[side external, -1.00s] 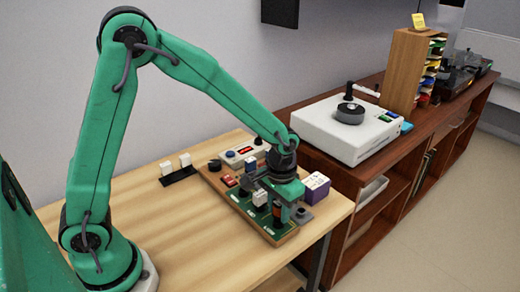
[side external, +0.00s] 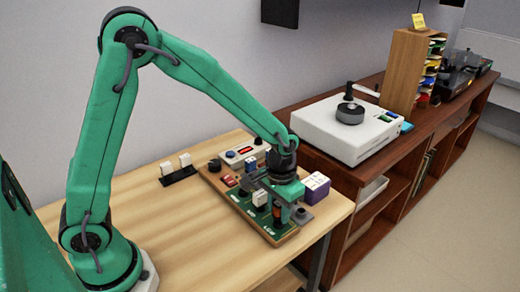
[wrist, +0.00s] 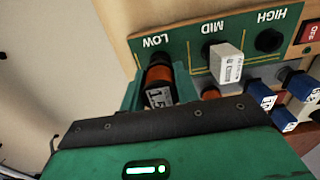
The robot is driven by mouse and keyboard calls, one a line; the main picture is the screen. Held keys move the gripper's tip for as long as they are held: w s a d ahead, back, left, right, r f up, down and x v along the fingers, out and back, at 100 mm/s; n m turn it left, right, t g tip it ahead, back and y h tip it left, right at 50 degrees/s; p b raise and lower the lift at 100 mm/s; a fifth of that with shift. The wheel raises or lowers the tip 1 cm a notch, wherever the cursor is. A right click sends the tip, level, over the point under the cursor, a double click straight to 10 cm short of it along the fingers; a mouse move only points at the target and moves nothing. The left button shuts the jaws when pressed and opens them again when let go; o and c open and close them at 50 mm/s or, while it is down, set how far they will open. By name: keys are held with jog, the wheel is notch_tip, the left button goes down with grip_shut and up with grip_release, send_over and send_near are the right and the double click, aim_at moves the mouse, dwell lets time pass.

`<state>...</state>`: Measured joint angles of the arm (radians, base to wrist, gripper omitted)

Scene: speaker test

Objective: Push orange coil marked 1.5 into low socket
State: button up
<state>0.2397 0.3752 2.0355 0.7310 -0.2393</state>
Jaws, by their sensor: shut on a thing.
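The orange coil marked 1.5 (wrist: 159,77) is between my gripper's jaws, with its printed white end facing the wrist camera. Its black far end is at the LOW position of the green socket board (wrist: 190,50); I cannot tell how deep it sits. In the side view the orange coil (side external: 277,211) shows upright between the jaws over the near end of the board (side external: 246,206). My gripper (side external: 279,207) is shut on it, and its green jaws also show in the wrist view (wrist: 155,92). The low socket itself is hidden by the coil.
A white-topped part (wrist: 227,62) stands at MID, close beside my gripper. The HIGH socket (wrist: 268,40) is empty. Blue parts (wrist: 263,96) stand nearby. A purple-and-white box (side external: 316,187) is just right of my gripper.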

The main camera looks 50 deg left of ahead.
jog(key=shift+f, duration=1)
dwell(1.8)
jog(key=o, duration=1)
jog(key=shift+r, duration=0.1)
jog(key=shift+r, duration=3.65)
jog(key=shift+r, duration=0.1)
